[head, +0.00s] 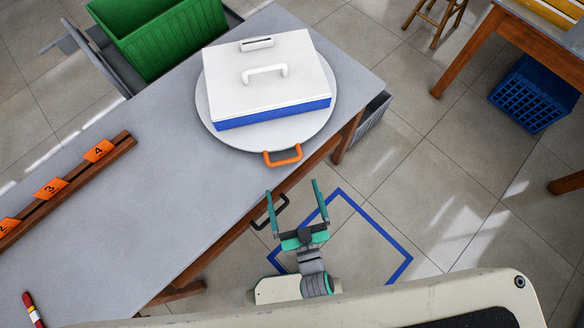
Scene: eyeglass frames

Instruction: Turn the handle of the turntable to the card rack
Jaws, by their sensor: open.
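The round grey turntable (214,118) lies on the table near its right end. Its orange handle (283,156) points toward me, at the table's front edge. A white box (238,80) with a blue lower band and a white lid handle sits on the turntable. The card rack (70,188) is a brown wooden strip on the left of the table, holding orange numbered cards; 3 and 4 are readable, and another is cut by the picture's edge. My gripper (295,200) is open and empty, a little below the orange handle in the picture and apart from it.
The grey table (150,215) has bare top between rack and turntable. A black drawer handle (270,212) is on its front. A red stick-like item (33,310) lies at lower left. A green bin (160,35) stands behind. A blue floor square (375,228) and blue crate (535,93) are right.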

